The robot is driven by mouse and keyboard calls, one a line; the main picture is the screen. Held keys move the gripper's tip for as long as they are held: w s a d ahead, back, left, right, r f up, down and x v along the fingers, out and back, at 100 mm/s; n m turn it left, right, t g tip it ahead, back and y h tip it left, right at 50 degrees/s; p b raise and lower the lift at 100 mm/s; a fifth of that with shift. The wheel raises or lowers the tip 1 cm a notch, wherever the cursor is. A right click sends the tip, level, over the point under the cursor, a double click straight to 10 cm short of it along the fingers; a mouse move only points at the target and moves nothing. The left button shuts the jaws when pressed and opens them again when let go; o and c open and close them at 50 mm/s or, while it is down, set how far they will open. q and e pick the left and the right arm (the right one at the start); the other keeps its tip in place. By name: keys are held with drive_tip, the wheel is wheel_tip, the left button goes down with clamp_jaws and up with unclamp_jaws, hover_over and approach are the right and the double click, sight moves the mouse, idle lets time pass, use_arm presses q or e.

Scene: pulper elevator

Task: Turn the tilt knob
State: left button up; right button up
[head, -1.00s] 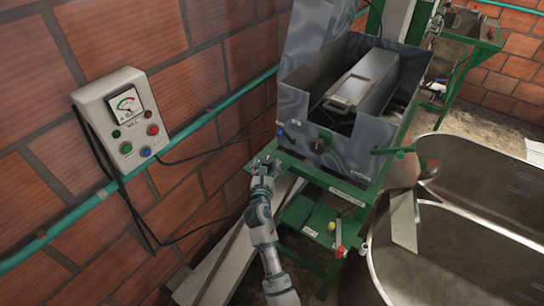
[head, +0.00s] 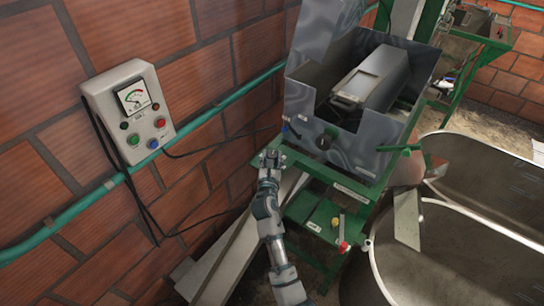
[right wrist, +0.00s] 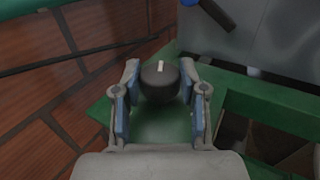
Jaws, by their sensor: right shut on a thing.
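The tilt knob (right wrist: 160,82) is a dark round knob with a white mark on top, seen in the right wrist view above a green plate. My right gripper (right wrist: 158,88) has its blue-padded fingers on both sides of the knob and is shut on it. In the head view my right gripper (head: 270,158) is at the left corner of the green machine frame and hides most of the knob. The metal hopper (head: 345,150) behind it holds a grey inner box (head: 373,77). My left gripper is not in view.
A wall control box (head: 130,112) with a gauge and several buttons hangs at the left. A teal pipe (head: 200,120) runs along the brick wall beside the frame. Large metal tubs (head: 455,250) stand at the right. A lower green shelf (head: 312,215) has a yellow knob and a red-tipped handle.

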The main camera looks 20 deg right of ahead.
drive_tip(key=n+y+p, duration=0.1)
drive_tip(key=p, duration=0.1)
drive_tip(key=n+y+p, duration=0.1)
drive_tip(key=y+p, duration=0.1)
drive_tip(key=n+t+y+p, duration=0.1)
drive_tip(key=p, duration=0.1)
drive_tip(key=shift+d+r+y+p, duration=0.3)
drive_tip(key=shift+d+y+p, duration=0.05)
drive_tip(key=shift+y, duration=0.05)
drive_tip(key=shift+f+n+y, duration=0.15)
drive_tip(key=shift+n+y, duration=0.45)
drive_tip(key=shift+y, duration=0.2)
drive_tip(key=n+y, duration=0.2)
drive_tip(key=y, duration=0.2)
drive_tip(key=shift+d+f+n, duration=0.2)
drive_tip(key=shift+d+n, duration=0.05)
drive_tip(key=shift+n, duration=0.15)
drive_tip(key=n+y, duration=0.1)
drive_tip(key=y, duration=0.1)
drive_tip(key=n+g+y, duration=0.1)
drive_tip(key=shift+w+d+f+g+y+b, duration=0.1)
drive_tip(key=shift+g+y+b, duration=0.2)
drive_tip(key=shift+y+b, duration=0.1)
drive_tip(key=n+g+y+b, duration=0.1)
drive_tip(key=n+y+b, duration=0.1)
drive_tip(key=shift+n+g+y, duration=0.3)
drive_tip(key=shift+y, duration=0.1)
drive_tip(key=shift+w+d+n+g+y+b, duration=0.1)
drive_tip(key=shift+n+g+y+b, duration=0.75)
drive_tip(key=shift+y, duration=0.25)
